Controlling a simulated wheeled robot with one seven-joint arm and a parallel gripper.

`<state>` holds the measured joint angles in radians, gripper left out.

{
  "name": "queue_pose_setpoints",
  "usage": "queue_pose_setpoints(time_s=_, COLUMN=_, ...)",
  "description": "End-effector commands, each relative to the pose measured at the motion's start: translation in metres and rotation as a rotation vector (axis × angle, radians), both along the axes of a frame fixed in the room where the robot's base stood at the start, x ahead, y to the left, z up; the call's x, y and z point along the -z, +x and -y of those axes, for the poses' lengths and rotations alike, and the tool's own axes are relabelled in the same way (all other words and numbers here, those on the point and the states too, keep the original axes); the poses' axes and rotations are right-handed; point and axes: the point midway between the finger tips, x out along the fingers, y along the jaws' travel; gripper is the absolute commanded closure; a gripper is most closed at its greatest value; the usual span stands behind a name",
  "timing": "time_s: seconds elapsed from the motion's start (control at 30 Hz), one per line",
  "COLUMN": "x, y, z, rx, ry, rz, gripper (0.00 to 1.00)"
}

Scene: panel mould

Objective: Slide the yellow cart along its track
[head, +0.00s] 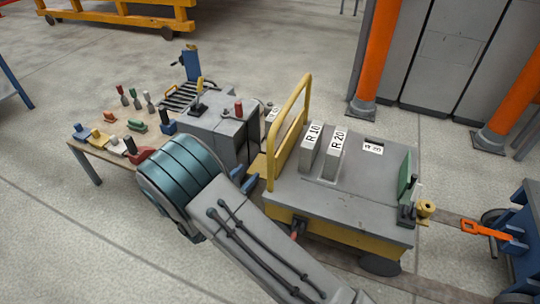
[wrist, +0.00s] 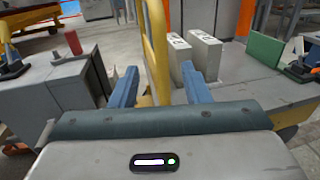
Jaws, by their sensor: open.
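The yellow cart (head: 340,234) has a grey top deck and a tall yellow push handle (head: 290,118) on its left end. It stands on a dark track strip (head: 400,278) in the floor. My gripper (wrist: 160,80) is open, with its two blue fingers apart. In the head view, my arm hides most of the gripper; blue finger parts show left of the handle.
Weights marked R 10 (head: 311,141) and R 20 (head: 334,155) stand on the deck, with a green plate (head: 406,172) at its right end. A grey cabinet (head: 222,130) and tool bench (head: 90,150) are left. A blue frame with an orange hook (head: 485,230) is right.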

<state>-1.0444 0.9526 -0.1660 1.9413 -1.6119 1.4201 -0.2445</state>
Motion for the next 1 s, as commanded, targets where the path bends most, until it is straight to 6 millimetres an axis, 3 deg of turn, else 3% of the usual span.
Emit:
queue_pose_setpoints(time_s=0.17, x=0.002, y=0.018, z=0.011, rx=-0.001, ry=-0.004, rz=0.002, gripper=0.57)
queue_pose_setpoints(time_s=0.6, x=0.002, y=0.094, z=0.057, rx=0.0, ry=-0.002, rz=0.001, gripper=0.57)
queue_pose_setpoints(time_s=0.8, x=0.001, y=0.112, z=0.068, rx=-0.001, ry=-0.001, rz=0.0, gripper=0.57)
queue_pose_setpoints(time_s=1.0, x=0.0, y=0.117, z=0.071, rx=-0.002, ry=-0.001, rz=0.0, gripper=0.57)
